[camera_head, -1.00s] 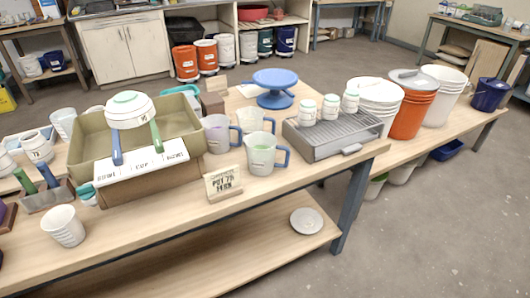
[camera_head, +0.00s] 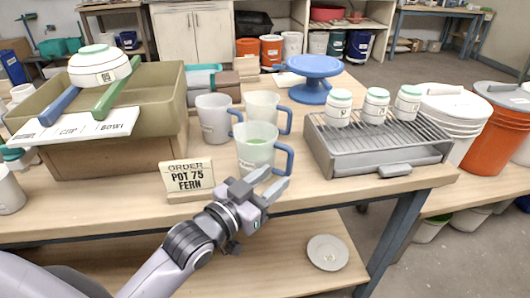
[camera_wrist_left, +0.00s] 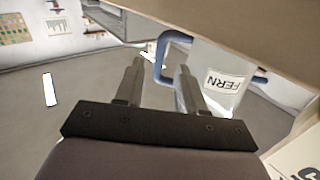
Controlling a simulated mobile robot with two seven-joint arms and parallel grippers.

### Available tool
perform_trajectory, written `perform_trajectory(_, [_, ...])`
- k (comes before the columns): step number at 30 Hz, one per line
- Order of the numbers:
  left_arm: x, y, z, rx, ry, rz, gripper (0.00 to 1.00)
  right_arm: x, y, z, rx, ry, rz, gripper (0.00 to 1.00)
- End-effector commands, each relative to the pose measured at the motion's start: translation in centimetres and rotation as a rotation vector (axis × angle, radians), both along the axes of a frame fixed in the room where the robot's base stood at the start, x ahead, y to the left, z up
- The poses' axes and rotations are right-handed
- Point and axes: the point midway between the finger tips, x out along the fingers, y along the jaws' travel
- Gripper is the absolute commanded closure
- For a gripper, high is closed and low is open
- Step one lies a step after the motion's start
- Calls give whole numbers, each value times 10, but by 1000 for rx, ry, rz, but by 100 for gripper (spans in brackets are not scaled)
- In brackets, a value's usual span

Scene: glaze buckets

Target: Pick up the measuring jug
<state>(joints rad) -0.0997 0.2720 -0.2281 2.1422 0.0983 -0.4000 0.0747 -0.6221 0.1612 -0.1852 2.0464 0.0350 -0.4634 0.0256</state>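The measuring jug (camera_head: 256,158), translucent with green contents and a blue handle on its right, stands near the table's front edge. In the left wrist view the jug (camera_wrist_left: 214,62) carries a FERN label, and its blue handle shows beyond and between my fingertips. Two similar jugs stand behind it: one (camera_head: 214,122) at left, one (camera_head: 262,104) at right. My left gripper (camera_head: 268,184) is open and empty, just in front of the handle; its fingers also show in the left wrist view (camera_wrist_left: 161,68). I cannot tell whether they touch the handle. My right gripper is not in view.
A grey rack tray (camera_head: 372,160) with three small jars is at right, and a blue turntable (camera_head: 313,68) behind. A large olive basin (camera_head: 160,95) fills the left.

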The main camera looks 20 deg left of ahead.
Motion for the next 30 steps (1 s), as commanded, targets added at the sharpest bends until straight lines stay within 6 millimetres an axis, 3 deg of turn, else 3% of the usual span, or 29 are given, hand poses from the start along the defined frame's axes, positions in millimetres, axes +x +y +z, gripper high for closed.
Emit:
perform_trajectory(18, [59, -19, 0, 0, 0, 0, 61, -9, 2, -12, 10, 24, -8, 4])
perform_trajectory(28, [64, -20, 0, 0, 1, 0, 61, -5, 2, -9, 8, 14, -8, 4])
perform_trajectory(30, [64, -20, 0, 0, 1, 0, 84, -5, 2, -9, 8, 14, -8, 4])
